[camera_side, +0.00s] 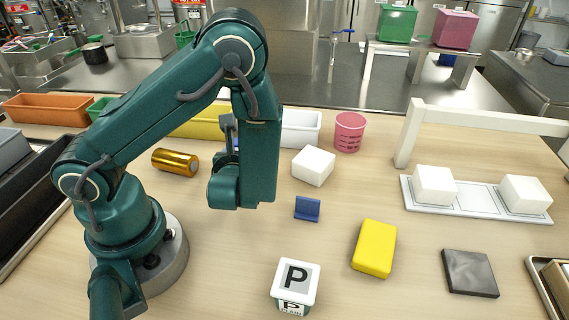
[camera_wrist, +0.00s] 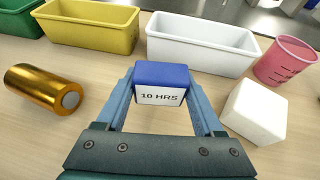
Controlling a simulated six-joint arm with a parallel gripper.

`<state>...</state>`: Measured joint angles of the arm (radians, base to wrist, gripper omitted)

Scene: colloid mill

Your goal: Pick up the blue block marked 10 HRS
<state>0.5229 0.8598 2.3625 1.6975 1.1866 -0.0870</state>
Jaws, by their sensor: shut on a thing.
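The blue block marked 10 HRS (camera_wrist: 161,78) sits between the two blue-grey fingers of my gripper (camera_wrist: 163,88) in the wrist view, with its white label facing the camera. The gripper is shut on the block, one finger against each side. In the side view my forearm and wrist hide most of the gripper and block; only a sliver of blue shows behind the arm. I cannot tell whether the block touches the table.
A gold cylinder (camera_wrist: 44,87), yellow bin (camera_wrist: 90,32), white bin (camera_wrist: 200,45), pink cup (camera_wrist: 285,62) and white block (camera_wrist: 255,112) surround the gripper. A small blue piece (camera_side: 307,209), P-marked box (camera_side: 296,286), yellow block (camera_side: 374,248) and dark slab (camera_side: 470,273) lie on the table.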

